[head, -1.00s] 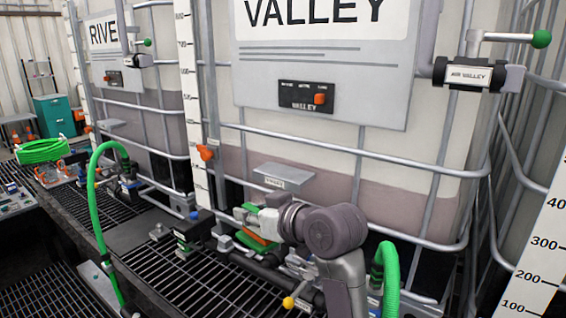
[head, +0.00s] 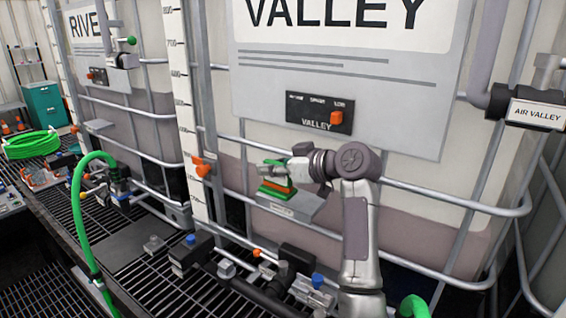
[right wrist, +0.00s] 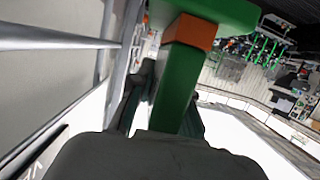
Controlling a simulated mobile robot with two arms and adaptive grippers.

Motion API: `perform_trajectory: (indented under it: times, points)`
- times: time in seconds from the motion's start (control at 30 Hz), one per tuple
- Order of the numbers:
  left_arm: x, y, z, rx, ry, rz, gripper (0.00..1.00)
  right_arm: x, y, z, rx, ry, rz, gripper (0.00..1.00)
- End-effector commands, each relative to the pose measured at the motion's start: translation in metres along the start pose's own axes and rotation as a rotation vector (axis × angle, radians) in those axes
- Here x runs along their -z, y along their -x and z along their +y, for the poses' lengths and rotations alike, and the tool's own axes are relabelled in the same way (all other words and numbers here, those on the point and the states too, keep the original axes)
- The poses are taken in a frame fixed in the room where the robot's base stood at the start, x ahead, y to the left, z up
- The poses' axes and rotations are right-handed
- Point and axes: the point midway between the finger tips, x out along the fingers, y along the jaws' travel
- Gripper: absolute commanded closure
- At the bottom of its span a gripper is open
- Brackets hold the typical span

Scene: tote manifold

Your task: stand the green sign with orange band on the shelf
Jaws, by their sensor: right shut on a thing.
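My right gripper (head: 280,171) is shut on the green sign with the orange band (head: 277,188). The sign is at the left part of the small grey shelf (head: 304,207), which is fixed to the front of the VALLEY tote. The sign's lower green part is at or just above the shelf top; I cannot tell whether they touch. In the right wrist view the sign (right wrist: 180,85) shows as a green bar with an orange band and a wider green part at the top. My left gripper is not in view.
The VALLEY tote's metal cage bars (head: 450,197) run beside the shelf and my arm. Valves and a dark pipe (head: 265,297) lie below the shelf. A green hose (head: 78,200) arches at the left. An AIR VALLEY valve (head: 537,114) is at upper right.

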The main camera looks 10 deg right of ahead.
Motion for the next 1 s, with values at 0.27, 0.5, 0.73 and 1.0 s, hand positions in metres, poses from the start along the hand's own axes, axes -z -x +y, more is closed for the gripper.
perform_trajectory:
  times: [0.27,0.5,0.73,1.0]
  points:
    - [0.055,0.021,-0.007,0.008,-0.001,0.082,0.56,0.001,0.001,0.041,0.000,0.000,0.000,1.00]
    - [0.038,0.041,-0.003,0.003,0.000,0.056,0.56,-0.018,-0.005,0.050,0.002,-0.006,-0.002,1.00]
    - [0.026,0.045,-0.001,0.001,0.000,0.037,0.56,-0.034,-0.010,0.051,-0.001,0.002,0.001,1.00]
    - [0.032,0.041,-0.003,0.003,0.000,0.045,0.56,-0.037,-0.011,0.051,-0.001,0.001,0.000,0.81]
